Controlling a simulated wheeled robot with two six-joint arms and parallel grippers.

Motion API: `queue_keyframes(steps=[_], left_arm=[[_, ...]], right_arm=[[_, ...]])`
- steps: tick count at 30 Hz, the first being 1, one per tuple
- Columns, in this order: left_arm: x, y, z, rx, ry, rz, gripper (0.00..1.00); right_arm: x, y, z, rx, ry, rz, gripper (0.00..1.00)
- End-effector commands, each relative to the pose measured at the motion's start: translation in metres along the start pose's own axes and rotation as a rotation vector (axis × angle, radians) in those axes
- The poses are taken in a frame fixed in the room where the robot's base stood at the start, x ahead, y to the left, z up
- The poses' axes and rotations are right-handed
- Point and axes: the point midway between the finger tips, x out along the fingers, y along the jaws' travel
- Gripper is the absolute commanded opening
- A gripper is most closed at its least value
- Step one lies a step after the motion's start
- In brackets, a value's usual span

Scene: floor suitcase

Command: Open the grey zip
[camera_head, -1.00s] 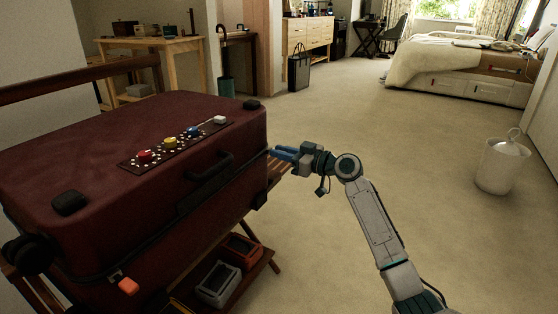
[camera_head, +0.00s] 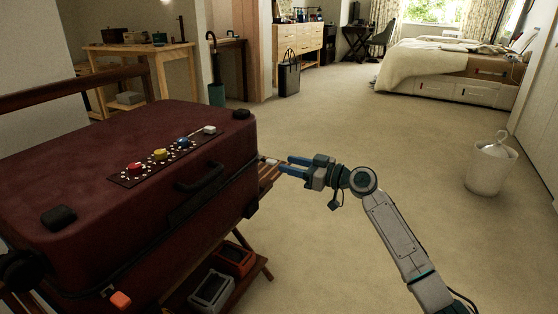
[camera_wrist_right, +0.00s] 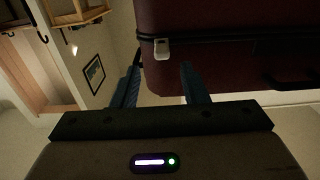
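The dark red suitcase (camera_head: 120,165) lies on a wooden rack. A small grey zip pull (camera_head: 270,161) shows at its far right corner, just left of my right gripper's fingertips. In the right wrist view the grey pull (camera_wrist_right: 162,49) hangs from the dark zip line, ahead of the gap between my fingers. My right gripper (camera_head: 284,164) is open, its two blue fingers apart with nothing between them. It is beside the suitcase and appears not to touch the pull. My left gripper is not in view.
An orange zip pull (camera_head: 120,299) is at the suitcase's near corner. A studded strip (camera_head: 150,166) with coloured pieces lies on the lid, and a black handle (camera_head: 198,175) is on the side. Boxes (camera_head: 212,290) sit on the rack's lower shelf. Carpet to the right is clear up to a white bin (camera_head: 488,170).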

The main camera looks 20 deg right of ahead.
Motion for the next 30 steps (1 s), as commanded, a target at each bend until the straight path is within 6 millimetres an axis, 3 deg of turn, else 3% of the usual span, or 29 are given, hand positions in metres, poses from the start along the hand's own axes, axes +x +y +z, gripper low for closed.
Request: queue_keyframes(steps=[3, 10, 30], left_arm=[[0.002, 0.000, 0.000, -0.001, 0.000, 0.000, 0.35], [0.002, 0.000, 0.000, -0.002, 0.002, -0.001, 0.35], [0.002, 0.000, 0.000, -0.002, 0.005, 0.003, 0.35]], right_arm=[[-0.022, 0.001, 0.001, -0.002, -0.005, 0.001, 0.40], [-0.044, 0.000, 0.001, -0.001, -0.002, 0.000, 0.40], [-0.048, 0.001, 0.000, 0.000, 0.000, 0.001, 0.40]])
